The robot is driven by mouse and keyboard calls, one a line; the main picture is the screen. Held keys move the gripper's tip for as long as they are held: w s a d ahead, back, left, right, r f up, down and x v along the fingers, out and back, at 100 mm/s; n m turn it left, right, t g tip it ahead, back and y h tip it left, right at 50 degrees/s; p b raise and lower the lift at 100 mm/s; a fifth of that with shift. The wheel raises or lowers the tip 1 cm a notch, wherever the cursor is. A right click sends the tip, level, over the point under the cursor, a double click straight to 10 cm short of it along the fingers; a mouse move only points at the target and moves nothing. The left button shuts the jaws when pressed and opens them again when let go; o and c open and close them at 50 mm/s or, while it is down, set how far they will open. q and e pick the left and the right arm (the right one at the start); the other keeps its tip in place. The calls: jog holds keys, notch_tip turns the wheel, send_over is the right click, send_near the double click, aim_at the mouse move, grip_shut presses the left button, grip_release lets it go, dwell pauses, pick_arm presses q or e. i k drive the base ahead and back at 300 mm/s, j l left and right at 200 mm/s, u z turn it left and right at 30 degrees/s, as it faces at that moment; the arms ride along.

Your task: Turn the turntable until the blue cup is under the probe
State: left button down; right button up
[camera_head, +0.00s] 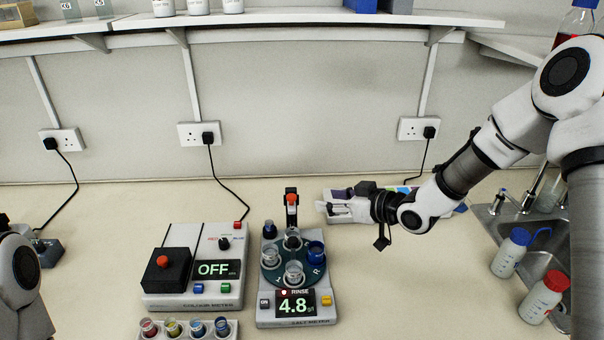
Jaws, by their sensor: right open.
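The salt meter (265,308) stands on the bench at the centre, with a dark teal turntable (281,280) on top. The blue cup (316,250) sits on the turntable's right side. Clear-looking cups sit at its front (294,272) and left (270,257). The probe (292,203), a black post with a red top, stands at the back over the rear cup (292,240), not over the blue cup. My right gripper (326,208) is open, pointing left, behind and right of the turntable, apart from it. My left gripper is out of view.
The colour meter (190,300), showing OFF, stands left of the salt meter. A rack of small coloured cups (185,335) is in front. A light tray (340,193) lies behind my right gripper. Wash bottles (511,255) (541,298) stand by the sink (490,222) at right.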

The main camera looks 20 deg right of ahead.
aim_at(311, 274)
jog(key=k, duration=1)
